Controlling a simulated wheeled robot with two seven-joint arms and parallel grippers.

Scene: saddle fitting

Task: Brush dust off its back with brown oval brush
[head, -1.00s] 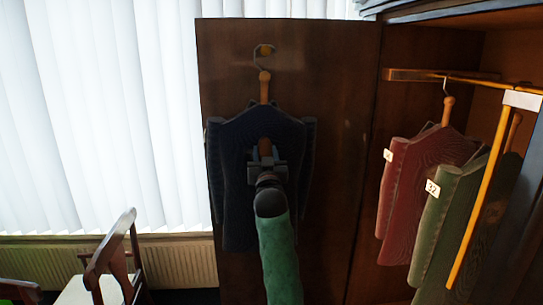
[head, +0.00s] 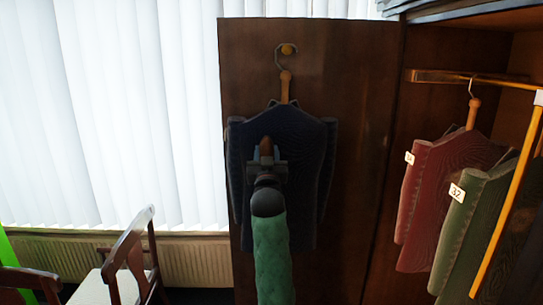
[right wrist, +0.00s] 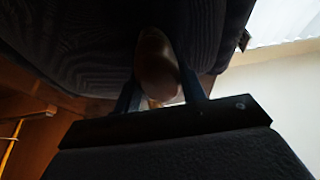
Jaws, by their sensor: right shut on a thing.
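A dark navy jacket (head: 305,150) hangs on a wooden hanger (head: 285,88) from a hook on the brown wardrobe door. My right gripper (head: 266,152) is in front of the jacket's middle, left of its centre line. It is shut on the brown oval brush (head: 266,144), whose rounded end shows above the fingers. In the right wrist view the brush (right wrist: 157,65) sits between the two fingers, close against the dark cloth (right wrist: 75,45). Whether the bristles touch the cloth is hidden. My left gripper is not in view.
The open wardrobe at right holds a red jacket (head: 440,190) and a green jacket (head: 475,215) with number tags. A yellow pole (head: 507,205) slants in front of them. A wooden chair (head: 128,262) stands at lower left, before a radiator (head: 190,262) and white blinds.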

